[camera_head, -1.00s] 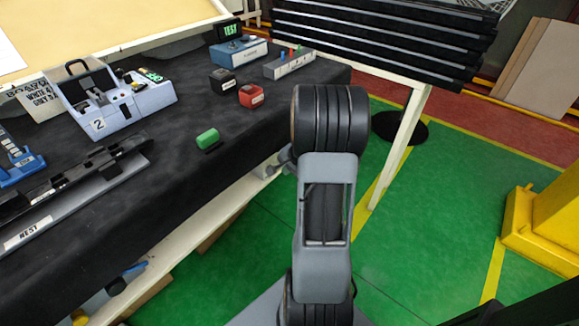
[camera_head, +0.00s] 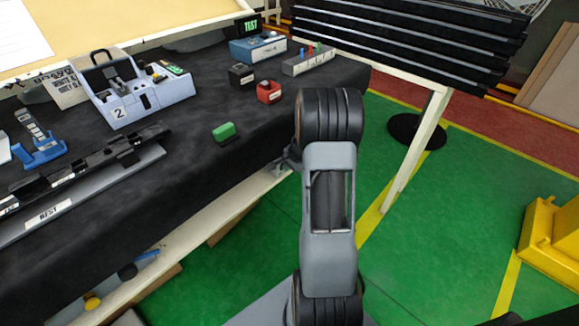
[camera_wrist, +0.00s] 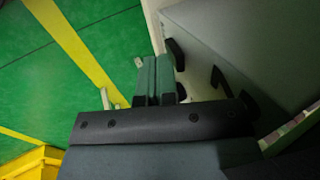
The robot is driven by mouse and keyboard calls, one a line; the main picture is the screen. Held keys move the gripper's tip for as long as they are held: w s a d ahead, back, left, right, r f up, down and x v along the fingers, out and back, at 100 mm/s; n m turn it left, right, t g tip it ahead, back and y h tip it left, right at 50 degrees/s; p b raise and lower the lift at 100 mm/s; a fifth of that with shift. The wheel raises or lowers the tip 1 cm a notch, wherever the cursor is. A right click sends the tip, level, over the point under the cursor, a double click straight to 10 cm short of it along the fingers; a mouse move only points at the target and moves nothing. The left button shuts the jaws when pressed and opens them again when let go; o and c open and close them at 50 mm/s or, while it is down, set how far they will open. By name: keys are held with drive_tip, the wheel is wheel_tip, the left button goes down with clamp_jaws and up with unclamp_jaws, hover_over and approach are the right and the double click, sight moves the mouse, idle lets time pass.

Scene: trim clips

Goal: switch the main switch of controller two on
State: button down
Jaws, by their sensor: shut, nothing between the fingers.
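Controller two (camera_head: 158,101) is a pale blue-grey box marked "2" on the black-covered bench, at the upper left of the head view. It has a black handle frame, a lever, a small dark switch (camera_head: 145,101) on its sloped front and a green-lit display (camera_head: 172,68). I cannot tell which dark part is the main switch, nor its position. My gripper (camera_wrist: 156,62) shows in the wrist view with its two grey-green fingers side by side, shut and empty. In the head view my arm hides most of it. It is well right of the controller, apart from it.
On the bench are a green block (camera_head: 224,131), a red block (camera_head: 269,91), a black block (camera_head: 241,75), a blue tester (camera_head: 257,50), a blue stand (camera_head: 40,148) and a long rail marked "REST" (camera_head: 80,192). A black slatted rack (camera_head: 400,40) stands behind.

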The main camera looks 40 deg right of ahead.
drive_tip(key=shift+w+r, duration=0.25)
drive_tip(key=shift+w, duration=0.2)
drive_tip(key=shift+r, duration=0.1)
drive_tip(key=shift+w+r+p, duration=0.1)
drive_tip(key=shift+r+p, duration=0.65)
drive_tip(key=p+v, duration=0.1)
drive_tip(key=v, duration=1)
drive_tip(key=shift+s+r, duration=0.25)
drive_tip(key=shift+s, duration=0.15)
